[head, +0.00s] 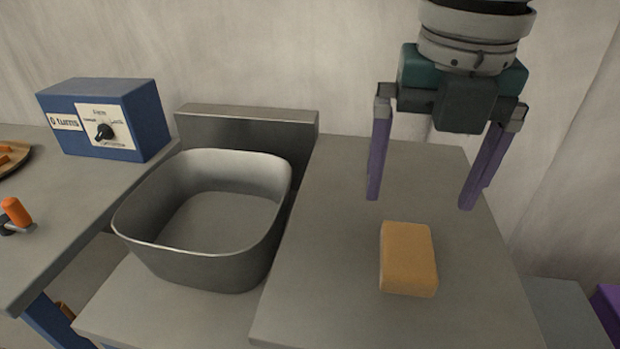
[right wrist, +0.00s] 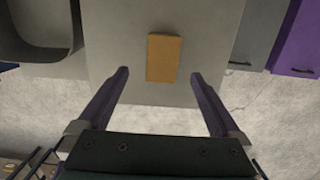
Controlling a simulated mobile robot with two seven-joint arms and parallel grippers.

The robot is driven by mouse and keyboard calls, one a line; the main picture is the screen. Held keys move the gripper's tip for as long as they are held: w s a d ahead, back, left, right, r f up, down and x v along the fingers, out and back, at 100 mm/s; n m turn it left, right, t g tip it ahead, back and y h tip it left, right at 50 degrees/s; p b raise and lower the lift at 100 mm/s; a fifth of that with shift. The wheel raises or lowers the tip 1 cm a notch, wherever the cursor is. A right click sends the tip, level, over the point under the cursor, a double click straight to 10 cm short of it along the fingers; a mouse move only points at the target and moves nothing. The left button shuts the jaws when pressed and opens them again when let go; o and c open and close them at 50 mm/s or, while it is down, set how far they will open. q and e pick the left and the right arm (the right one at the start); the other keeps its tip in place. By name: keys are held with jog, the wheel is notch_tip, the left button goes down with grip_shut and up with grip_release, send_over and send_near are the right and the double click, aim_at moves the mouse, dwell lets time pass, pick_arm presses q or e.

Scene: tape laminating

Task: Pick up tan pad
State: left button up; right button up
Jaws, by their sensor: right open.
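The tan pad (head: 408,259) lies flat on the grey table (head: 330,290) in the head view, a rounded rectangular block. It also shows in the right wrist view (right wrist: 163,58), ahead of the fingertips and roughly centred between them. My right gripper (head: 420,202) is open, with its two purple fingers pointing down above the table. It is apart from the pad, which lies nearer the front of the head view. Nothing is between the fingers. My left gripper is not in view.
A grey open basin (head: 205,215) stands left of the pad's table. A blue box with a dial (head: 105,120) is on the left counter, near an orange-handled item (head: 16,211). A wall stands behind. The table around the pad is clear.

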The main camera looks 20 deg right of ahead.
aim_at(409, 247)
notch_tip(409, 247, down, 3)
jog(key=shift+s+d+r, duration=0.1)
jog(key=f+b, duration=0.2)
jog(key=f, duration=0.3)
jog(key=shift+d+f, duration=0.2)
jog(key=shift+f, duration=0.3)
jog(key=c, duration=1.3)
jog(key=shift+r, duration=0.2)
notch_tip(409, 247, up, 20)
jog(key=p, duration=0.4)
jog(key=shift+f+p, duration=0.1)
jog(key=shift+p, duration=0.3)
